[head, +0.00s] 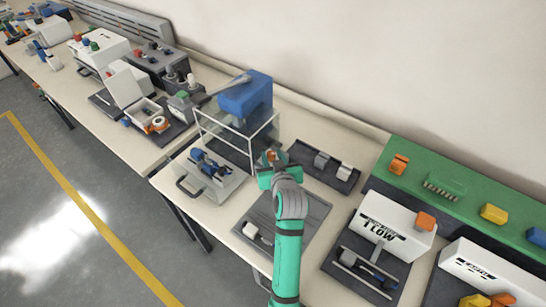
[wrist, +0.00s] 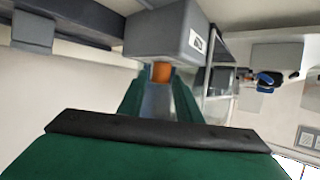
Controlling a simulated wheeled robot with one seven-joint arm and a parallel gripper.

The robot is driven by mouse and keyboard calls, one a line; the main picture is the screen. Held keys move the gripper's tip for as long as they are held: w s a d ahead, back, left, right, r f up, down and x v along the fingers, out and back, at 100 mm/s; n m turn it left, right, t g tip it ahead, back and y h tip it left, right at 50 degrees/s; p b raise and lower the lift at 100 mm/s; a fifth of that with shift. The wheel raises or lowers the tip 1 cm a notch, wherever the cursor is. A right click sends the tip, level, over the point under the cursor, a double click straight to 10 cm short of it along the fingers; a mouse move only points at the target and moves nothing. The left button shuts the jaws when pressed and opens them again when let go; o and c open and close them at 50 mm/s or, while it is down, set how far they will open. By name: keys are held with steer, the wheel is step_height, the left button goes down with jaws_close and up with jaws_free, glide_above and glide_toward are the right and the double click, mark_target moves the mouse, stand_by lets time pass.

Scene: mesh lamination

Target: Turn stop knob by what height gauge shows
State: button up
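My gripper (head: 272,168) is over the middle of the bench, at the end of my teal arm. In the wrist view its two green fingers (wrist: 161,80) point at an orange knob (wrist: 161,71) on the face of a grey box (wrist: 165,38). The knob sits between the fingertips; I cannot tell if they press on it. In the head view a bit of orange (head: 271,156) shows at the gripper, mostly hidden by it. A white box (head: 393,224) to the right bears dark lettering that seems to end in "LOW", with an orange block (head: 425,221) on it.
A clear-walled frame (head: 214,124) with a blue block (head: 245,95) stands just left of the gripper. A dark tray (head: 324,167) with grey blocks lies right of it. A green panel (head: 455,190) runs along the back right. Another white box (head: 485,268) is at lower right.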

steer(key=v, duration=1)
steer(key=shift+s+r, duration=0.2)
steer(key=shift+s, duration=0.1)
steer(key=shift+d, duration=0.1)
